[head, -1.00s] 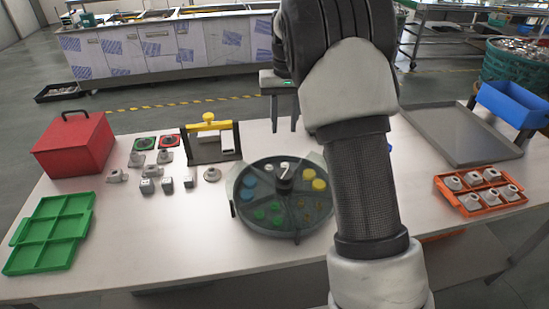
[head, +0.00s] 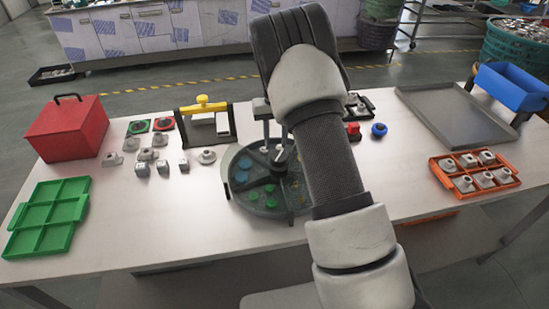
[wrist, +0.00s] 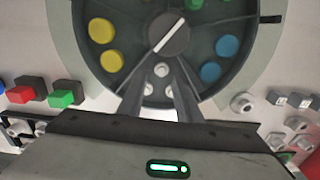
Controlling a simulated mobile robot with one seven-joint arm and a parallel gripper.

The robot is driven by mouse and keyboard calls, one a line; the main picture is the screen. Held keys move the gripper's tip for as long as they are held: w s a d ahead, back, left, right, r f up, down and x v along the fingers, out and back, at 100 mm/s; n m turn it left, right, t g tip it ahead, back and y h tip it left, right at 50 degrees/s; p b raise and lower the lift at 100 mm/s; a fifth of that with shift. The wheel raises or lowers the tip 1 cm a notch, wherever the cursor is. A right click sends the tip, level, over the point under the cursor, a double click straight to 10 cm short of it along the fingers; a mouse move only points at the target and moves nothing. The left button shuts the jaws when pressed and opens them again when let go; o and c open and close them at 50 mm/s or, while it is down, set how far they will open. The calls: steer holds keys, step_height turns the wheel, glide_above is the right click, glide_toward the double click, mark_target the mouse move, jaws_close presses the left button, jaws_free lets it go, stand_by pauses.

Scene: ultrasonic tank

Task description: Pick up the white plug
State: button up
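Small white plugs (wrist: 162,70) lie in one compartment of the round grey divided tray (wrist: 235,75) in the wrist view. My gripper (wrist: 160,62) is open, its two fingers reaching down over that compartment with a white plug visible between them. I cannot tell whether the fingers touch it. In the head view my gripper (head: 275,142) is over the far side of the tray (head: 240,203), and the white plugs are hidden there.
The tray has a central knob with a white bar (wrist: 168,34); yellow (wrist: 102,31) and blue (wrist: 228,46) discs fill neighbouring compartments. A yellow-handled stand (head: 204,108) is left of my gripper. An orange tray (head: 470,190) stands on the right.

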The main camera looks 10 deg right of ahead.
step_height(320, 180, down, 5)
steer(key=shift+w+a+f+p, duration=0.1)
steer(key=shift+a+f+p, duration=0.05)
steer(key=shift+p, duration=0.4)
steer(key=c, duration=0.8)
